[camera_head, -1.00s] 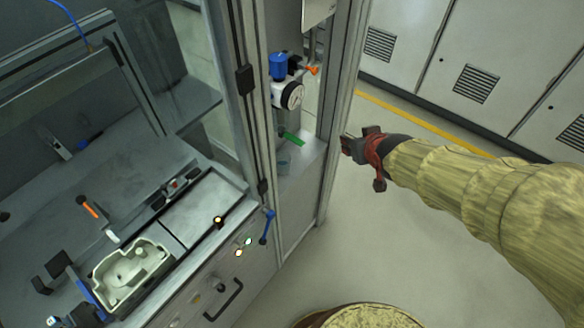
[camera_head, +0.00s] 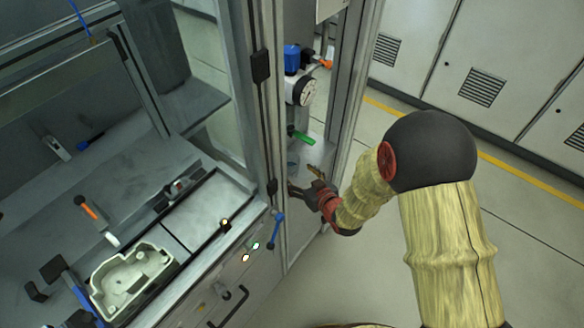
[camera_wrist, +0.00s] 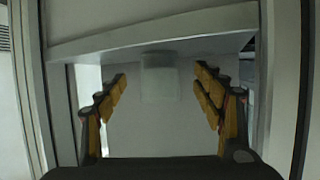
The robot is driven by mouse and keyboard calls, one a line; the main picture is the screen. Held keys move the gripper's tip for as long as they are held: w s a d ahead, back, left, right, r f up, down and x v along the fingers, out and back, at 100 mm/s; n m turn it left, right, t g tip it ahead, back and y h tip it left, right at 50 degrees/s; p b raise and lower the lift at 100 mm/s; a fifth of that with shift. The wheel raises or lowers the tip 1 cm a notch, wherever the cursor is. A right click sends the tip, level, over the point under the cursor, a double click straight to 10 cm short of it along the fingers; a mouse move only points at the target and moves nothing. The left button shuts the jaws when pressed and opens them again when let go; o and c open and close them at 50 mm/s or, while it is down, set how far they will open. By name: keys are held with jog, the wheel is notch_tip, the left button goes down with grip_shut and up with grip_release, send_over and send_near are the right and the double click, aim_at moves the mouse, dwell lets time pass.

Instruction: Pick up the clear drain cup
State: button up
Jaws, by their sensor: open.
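The clear drain cup (camera_wrist: 160,76) is a small, pale, see-through cup in the wrist view, standing on the light shelf inside a framed bay. It shows straight ahead of my gripper, between the two fingers in the picture. My gripper (camera_head: 302,178) is open and empty, at the opening of the bay below the pressure gauge. Its yellow-padded fingers are spread wide on both sides in the wrist view, and no contact with the cup shows. In the head view the cup is hard to make out behind the frame post and my gripper.
A blue-topped regulator with a round gauge (camera_head: 302,91) and a green lever (camera_head: 300,136) hang above my gripper. Metal posts (camera_head: 352,100) stand close on both sides. A cast housing (camera_head: 130,277) sits on the bench at left. Open floor lies to the right.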

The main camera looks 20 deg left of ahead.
aim_at(295, 170)
jog(key=x, duration=0.2)
jog(key=b+x, duration=0.1)
jog(key=x, duration=0.2)
jog(key=shift+w+a+r+b, duration=0.15)
jog(key=shift+w+a+b, duration=0.1)
jog(key=shift+w+b, duration=0.15)
jog(key=c, duration=0.3)
jog(key=c, duration=1)
jog(key=shift+r, duration=0.15)
